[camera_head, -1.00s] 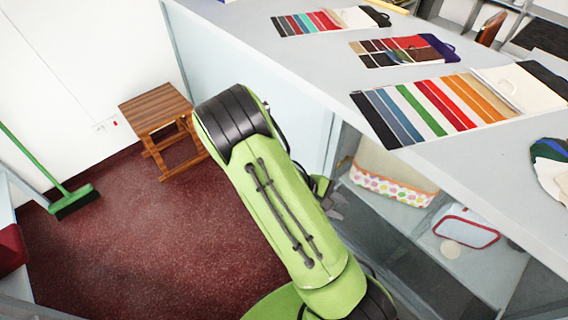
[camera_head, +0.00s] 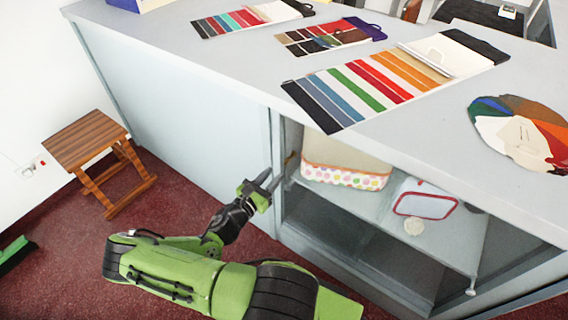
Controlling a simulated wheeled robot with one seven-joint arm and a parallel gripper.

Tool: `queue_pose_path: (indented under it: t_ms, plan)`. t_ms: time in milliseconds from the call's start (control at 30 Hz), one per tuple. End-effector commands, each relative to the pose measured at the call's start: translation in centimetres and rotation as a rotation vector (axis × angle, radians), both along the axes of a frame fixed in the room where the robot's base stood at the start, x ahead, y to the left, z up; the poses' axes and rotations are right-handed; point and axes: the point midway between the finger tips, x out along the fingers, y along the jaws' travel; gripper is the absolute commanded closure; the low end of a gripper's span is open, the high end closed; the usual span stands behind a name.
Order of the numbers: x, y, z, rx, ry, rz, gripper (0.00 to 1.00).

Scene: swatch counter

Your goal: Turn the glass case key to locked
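The glass case (camera_head: 385,262) is the glazed front section under the grey counter, with a shelf behind its pane. A small brownish piece at the case's left edge (camera_head: 290,158) may be the key; it is too small to tell which way it is turned. My gripper (camera_head: 268,180) is just left of that edge, its fingers pointing up and right towards the small piece. A gap shows between the two dark fingers, and nothing is seen between them. I cannot tell whether a fingertip touches the case.
The counter top (camera_head: 225,65) overhangs the case and carries swatch cards (camera_head: 350,85) and a colour fan (camera_head: 520,130). A dotted pouch (camera_head: 345,165) and a red-rimmed case (camera_head: 425,203) lie on the shelf. A wooden stool (camera_head: 90,140) stands left on open red floor.

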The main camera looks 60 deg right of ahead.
Motion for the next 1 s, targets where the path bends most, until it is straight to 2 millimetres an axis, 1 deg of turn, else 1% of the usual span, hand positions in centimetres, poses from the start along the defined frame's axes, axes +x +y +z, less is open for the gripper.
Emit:
queue_pose_path:
  t_ms: [33, 200, 333, 467, 667, 767, 800, 900, 1000]
  plan:
    - [-0.4, -1.3, -0.3, -0.001, -0.001, -0.006, 0.68]
    - [-1.0, -5.2, -0.2, -0.002, -0.002, -0.005, 0.68]
    - [-1.2, -7.1, -0.2, 0.001, -0.001, -0.003, 0.68]
    - [-1.2, -7.9, -0.1, 0.001, -0.001, 0.0, 0.68]
    - [-1.3, -7.9, 0.0, 0.001, 0.0, 0.0, 0.68]
    - [-1.2, -7.9, 0.0, 0.001, 0.0, 0.0, 0.81]
    - [-1.2, -7.9, 0.0, 0.001, 0.0, 0.0, 0.87]
    - [-1.2, -7.9, 0.0, 0.001, 0.0, -0.001, 1.0]
    - [-1.2, -7.9, 0.0, 0.001, 0.0, -0.001, 1.0]
